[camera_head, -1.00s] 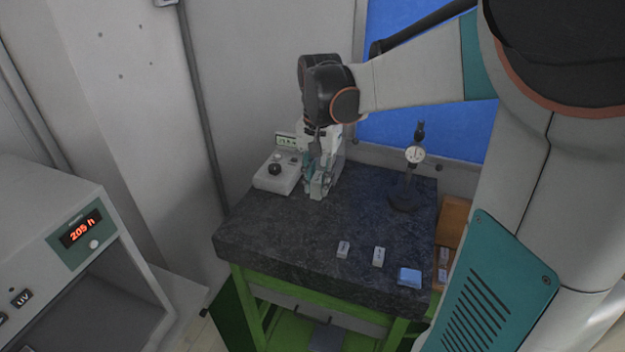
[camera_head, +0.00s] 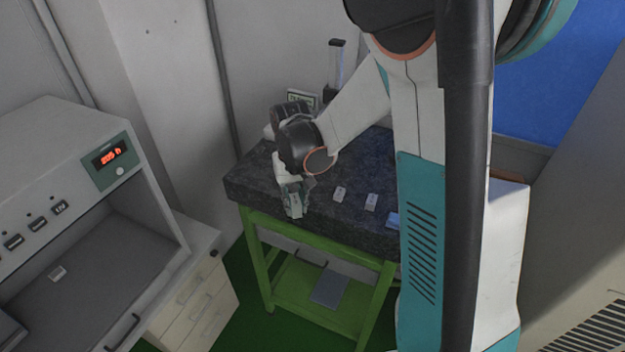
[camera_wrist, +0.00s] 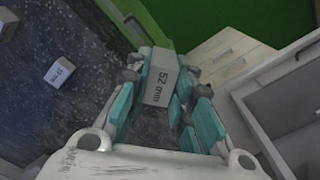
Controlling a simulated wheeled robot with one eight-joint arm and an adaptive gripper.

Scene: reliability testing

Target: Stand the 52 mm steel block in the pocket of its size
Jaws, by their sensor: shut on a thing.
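The steel block (camera_wrist: 162,80), marked "52 mm", is between the teal fingers of my gripper (camera_wrist: 158,105) in the wrist view. My gripper is shut on it, and the marked face is towards the camera. In the head view my gripper (camera_head: 293,205) is at the front left edge of the dark stone table (camera_head: 250,182); the block is hard to make out there. I cannot see a pocket in either view now.
Two small blocks (camera_head: 339,194) (camera_head: 371,202) and a blue item (camera_head: 393,220) lie on the table's front part.

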